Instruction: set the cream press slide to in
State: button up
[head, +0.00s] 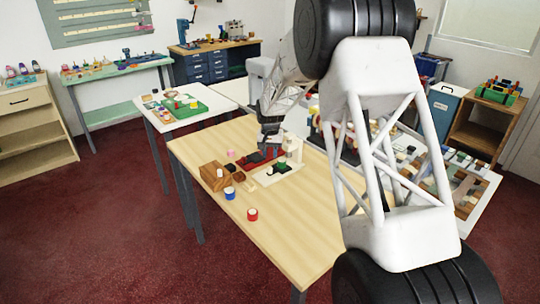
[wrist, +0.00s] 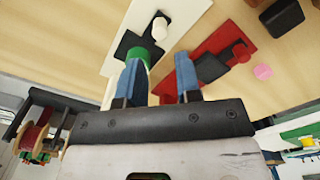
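The cream press (head: 293,148) stands on the wooden table, with a pale base and a dark piece with a green part (head: 280,168) on it. In the wrist view, the cream base (wrist: 190,14) carries a black cross-shaped piece (wrist: 126,43), a green round part (wrist: 139,53) and a white knob (wrist: 160,28). I cannot tell which part is the slide or its position. My gripper (wrist: 160,62) is open, with two blue fingers apart. Its left fingertip overlaps the green part in the picture; contact is unclear. In the head view, my gripper (head: 270,150) is above the presses.
A red press base (wrist: 208,50) with a dark block (wrist: 211,68) lies beside the cream one. A wooden block (head: 214,177), a blue-and-white cylinder (head: 229,193) and a red-and-white cylinder (head: 252,214) stand nearby. The front of the table is clear.

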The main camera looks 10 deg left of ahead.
jog(key=c, duration=0.4)
jog(key=shift+s+a+n, duration=0.15)
jog(key=shift+a+n, duration=0.05)
jog(key=shift+n, duration=0.1)
grip_shut()
jog(key=s+a+n+t+h, duration=0.2)
jog(key=s+a+n+h, duration=0.1)
jog(key=n, duration=0.9)
jog(key=s+a+n+t+h, duration=0.3)
jog(key=a+n, duration=0.5)
jog(key=n, duration=0.4)
jog(key=shift+s+a+n+h, duration=0.25)
jog(key=shift+s+h, duration=0.35)
jog(key=shift+s, duration=0.55)
jog(key=shift+r, duration=0.1)
